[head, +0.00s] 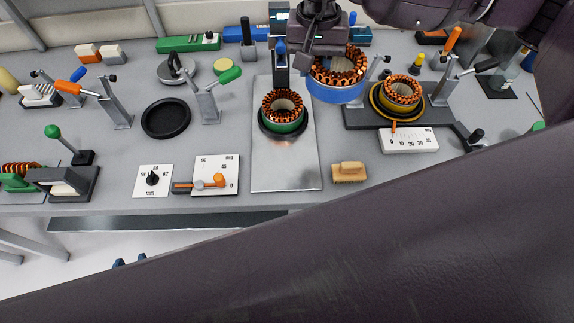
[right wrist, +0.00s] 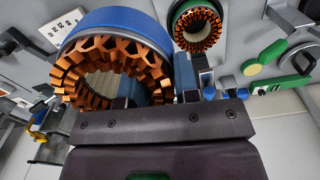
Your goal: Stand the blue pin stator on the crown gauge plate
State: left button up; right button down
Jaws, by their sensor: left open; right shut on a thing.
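The blue pin stator (head: 335,92), a blue ring with copper windings, hangs in my right gripper (head: 312,62) at the back centre, crown up and slightly tilted. In the right wrist view the blue stator (right wrist: 118,18) fills the upper left, its wall between the fingers of my right gripper (right wrist: 165,85). A bright metal plate (head: 285,168) with an upright column stands just left of it; a green stator (head: 283,126) sits on a dark ring there. I cannot tell for certain whether this is the crown gauge plate. My left gripper is not in view.
A yellow-based stator (head: 403,108) sits in a clamp fixture at the right. A black round dish (head: 166,118), a lever post (head: 206,105) and a brush (head: 349,172) stand around the metal plate. The plate's front half is clear. My arm covers the foreground.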

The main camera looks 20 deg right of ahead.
jog(key=s+a+m+b, duration=0.2)
jog(key=m+b, duration=0.1)
jog(key=m, duration=1.1)
jog(key=s+a+m+b, duration=0.1)
jog(key=m+b, duration=0.2)
jog(key=m, duration=1.1)
jog(key=f, duration=0.8)
jog(key=f+b, duration=0.1)
jog(key=f, duration=0.7)
jog(key=shift+s+a, duration=0.1)
jog(key=shift+a, duration=0.1)
pick_arm(q)
notch_tip(320, 180, down, 9)
jog(key=b, duration=0.1)
jog(key=shift+s, duration=0.3)
pick_arm(e)
jog(key=shift+f, duration=2.3)
pick_arm(q)
jog(key=shift+f, duration=0.1)
pick_arm(e)
jog(key=shift+f, duration=0.15)
pick_arm(q)
jog(key=shift+s+g, duration=0.15)
jog(key=shift+g, duration=0.15)
pick_arm(e)
jog(key=c, duration=0.8)
grip_release()
jog(key=shift+c, duration=0.2)
